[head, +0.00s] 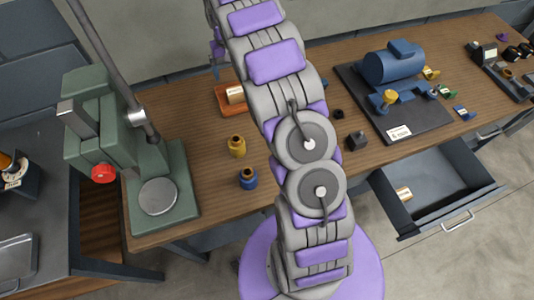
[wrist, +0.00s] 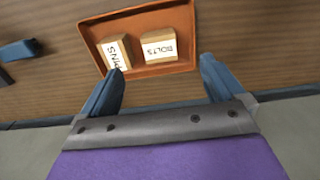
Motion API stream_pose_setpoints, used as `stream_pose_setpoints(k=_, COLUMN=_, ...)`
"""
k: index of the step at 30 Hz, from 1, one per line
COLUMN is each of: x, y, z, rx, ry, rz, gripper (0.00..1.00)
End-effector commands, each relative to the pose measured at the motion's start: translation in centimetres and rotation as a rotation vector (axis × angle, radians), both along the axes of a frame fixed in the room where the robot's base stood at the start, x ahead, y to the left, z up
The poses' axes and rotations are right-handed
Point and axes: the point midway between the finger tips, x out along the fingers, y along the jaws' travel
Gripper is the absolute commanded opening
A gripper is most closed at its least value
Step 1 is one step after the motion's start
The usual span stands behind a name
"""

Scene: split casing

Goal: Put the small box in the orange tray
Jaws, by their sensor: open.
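The orange tray (wrist: 150,71) lies ahead of my gripper (wrist: 161,66) in the wrist view. Inside it sit two small tan boxes side by side, a box labelled PINS (wrist: 117,52) at left and a box labelled BOLTS (wrist: 158,46) at right. My gripper is open with nothing between its fingers. The left fingertip overlaps the lower edge of the PINS box in the picture; I cannot tell whether it touches. In the head view the orange tray (head: 228,107) is partly hidden by my arm. Another small light box (head: 404,194) lies in the open drawer (head: 440,185).
A green press (head: 150,190) stands at the left of the wooden bench. A yellow bottle-like part (head: 237,146) and a blue one (head: 248,178) stand near the middle. A dark board (head: 405,120) with a blue motor casing (head: 390,66) is at right. The drawer juts out in front.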

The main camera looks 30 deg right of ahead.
Motion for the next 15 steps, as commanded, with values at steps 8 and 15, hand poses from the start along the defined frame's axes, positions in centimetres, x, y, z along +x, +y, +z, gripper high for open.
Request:
stream_pose_setpoints(k=8, x=-6.7, y=2.4, z=5.8, rx=-0.023, ry=0.025, rz=0.005, gripper=0.96)
stream_pose_setpoints(k=15, x=-14.3, y=5.0, z=9.9, rx=-0.025, ry=0.053, rz=0.016, gripper=0.96)
